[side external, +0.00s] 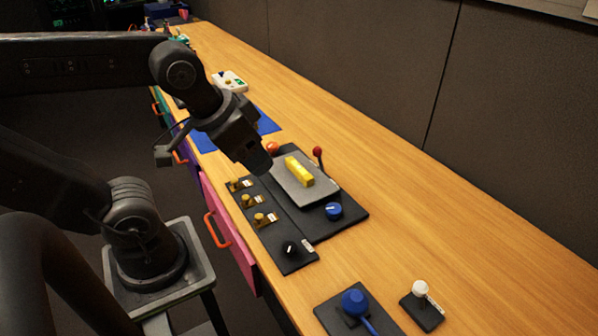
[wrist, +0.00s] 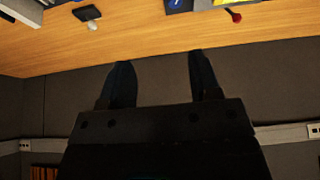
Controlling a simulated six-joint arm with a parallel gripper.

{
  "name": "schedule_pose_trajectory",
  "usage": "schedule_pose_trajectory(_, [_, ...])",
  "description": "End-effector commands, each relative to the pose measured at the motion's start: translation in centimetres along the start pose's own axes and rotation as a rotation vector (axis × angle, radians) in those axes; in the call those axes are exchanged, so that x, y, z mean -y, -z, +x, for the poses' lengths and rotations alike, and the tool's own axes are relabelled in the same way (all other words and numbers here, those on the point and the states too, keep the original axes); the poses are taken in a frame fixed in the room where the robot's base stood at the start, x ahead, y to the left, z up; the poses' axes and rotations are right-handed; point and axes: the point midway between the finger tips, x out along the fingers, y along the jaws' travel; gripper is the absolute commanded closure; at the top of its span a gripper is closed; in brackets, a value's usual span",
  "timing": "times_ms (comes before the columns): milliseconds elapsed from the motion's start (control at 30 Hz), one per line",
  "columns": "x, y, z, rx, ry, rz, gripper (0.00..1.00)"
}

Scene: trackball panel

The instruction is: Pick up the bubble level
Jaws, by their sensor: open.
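The bubble level, a yellow bar (side external: 299,171), lies on a grey plate (side external: 318,196) set on a black panel. My gripper (side external: 258,164) is above the panel's left part, to the left of the yellow bar in the side view and apart from it. In the wrist view, my gripper's two fingers (wrist: 159,62) are spread with nothing between them. The wrist view looks mostly at the wall, with the panel only at the top edge.
A red-knobbed lever (side external: 318,153), an orange ball (side external: 272,148) and a blue knob (side external: 334,210) stand around the plate. Several brass switches line the panel's left side. A blue handle (side external: 354,302) and a white-knobbed stick (side external: 420,288) are nearer. The right side of the table is clear.

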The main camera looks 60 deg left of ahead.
Motion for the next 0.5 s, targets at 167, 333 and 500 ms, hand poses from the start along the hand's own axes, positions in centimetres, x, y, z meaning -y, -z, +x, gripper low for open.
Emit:
schedule_pose_trajectory(167, [0.1,0.2,0.1,0.004,0.004,0.012,0.43])
schedule_pose_trajectory(333, [1.2,2.3,1.1,0.064,0.046,0.175,0.43])
schedule_pose_trajectory(500, [3.7,6.1,4.1,0.199,0.096,0.517,0.43])
